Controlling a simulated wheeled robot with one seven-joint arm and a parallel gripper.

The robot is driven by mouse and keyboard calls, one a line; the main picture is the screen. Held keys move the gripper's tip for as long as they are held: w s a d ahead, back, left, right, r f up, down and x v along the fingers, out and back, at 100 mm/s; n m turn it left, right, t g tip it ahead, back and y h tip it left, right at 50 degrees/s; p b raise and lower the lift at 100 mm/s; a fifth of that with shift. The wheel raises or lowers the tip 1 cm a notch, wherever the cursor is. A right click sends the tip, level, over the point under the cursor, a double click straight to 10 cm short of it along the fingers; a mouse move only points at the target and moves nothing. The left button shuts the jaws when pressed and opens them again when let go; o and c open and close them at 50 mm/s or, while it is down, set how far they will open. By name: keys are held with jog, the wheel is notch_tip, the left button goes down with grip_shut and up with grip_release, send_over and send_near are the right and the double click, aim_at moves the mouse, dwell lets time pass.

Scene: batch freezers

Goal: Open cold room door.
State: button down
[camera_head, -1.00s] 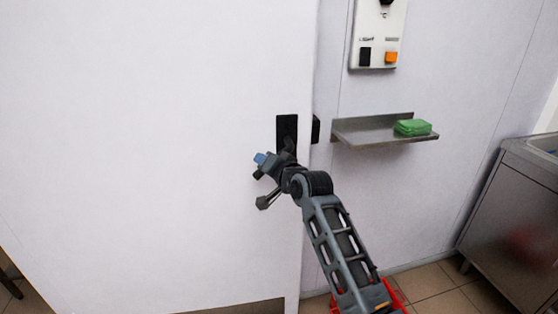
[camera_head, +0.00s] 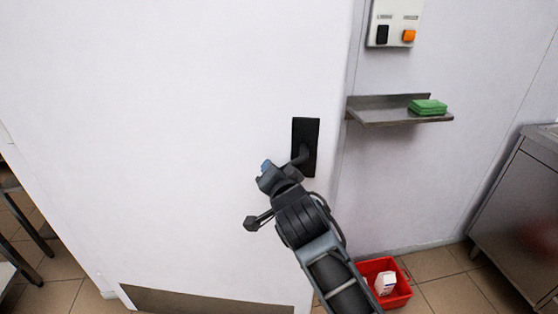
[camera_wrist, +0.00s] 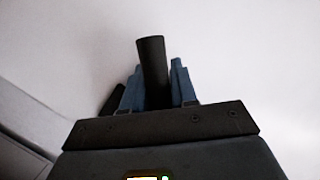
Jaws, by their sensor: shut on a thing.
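The white cold room door (camera_head: 190,140) fills the left and middle of the head view. Its black handle plate (camera_head: 305,135) is near the door's right edge, and the lever (camera_head: 302,157) sticks out below the middle of the plate. My gripper (camera_head: 268,168) is at the lever. In the wrist view the black handle lever (camera_wrist: 152,62) stands between the two blue fingers of my gripper (camera_wrist: 157,88), which are shut on it. The far end of the lever is partly hidden by my gripper in the head view.
A steel wall shelf (camera_head: 380,110) with green sponges (camera_head: 428,106) is right of the door, below a control panel (camera_head: 394,24). A red crate (camera_head: 398,293) stands on the floor by my arm. A steel cabinet (camera_head: 515,210) is at the right. Table legs (camera_head: 30,222) show at the left.

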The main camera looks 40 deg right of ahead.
jog(key=s+a+h+b, duration=0.1)
jog(key=s+a+b, duration=0.3)
jog(key=s+a, duration=0.4)
jog(key=a, duration=0.3)
jog(key=shift+s+a+r+m, duration=0.15)
jog(key=shift+s+m, duration=0.05)
jog(key=shift+m, duration=0.2)
jog(key=c, duration=1)
grip_release()
jog(key=shift+o, duration=0.2)
jog(key=shift+s, duration=0.1)
jog(key=b+v, duration=0.1)
jog(key=v, duration=0.6)
jog(key=shift+s+r+b, duration=0.2)
jog(key=shift+s+b, duration=0.1)
jog(key=shift+b, duration=0.05)
jog(key=shift+a, duration=0.1)
jog(key=shift+c, duration=0.4)
